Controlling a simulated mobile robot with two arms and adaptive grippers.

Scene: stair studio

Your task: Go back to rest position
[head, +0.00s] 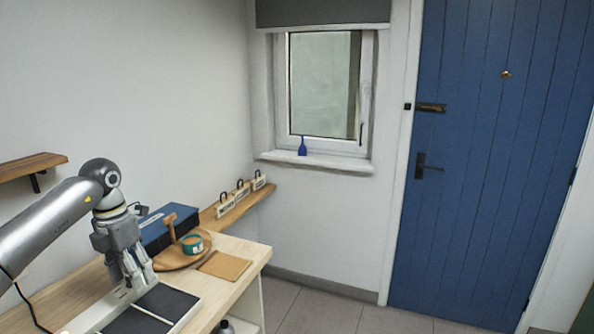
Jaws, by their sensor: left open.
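My left gripper (138,279) is in the head view at the lower left, its arm coming in from the left edge. It points down over a light wooden table (238,258), above or beside a white device with dark panels (167,301). I cannot tell whether it touches the device. Its jaws are open and I see nothing between them. My right gripper is not in view.
A blue box (160,230) and a round wooden tray (168,262) with a green tin (191,243) stand behind the gripper. A brown pad (224,265) lies at right. Small blocks (242,192) line a wall shelf (222,209). Floor before the blue door (480,150) is clear.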

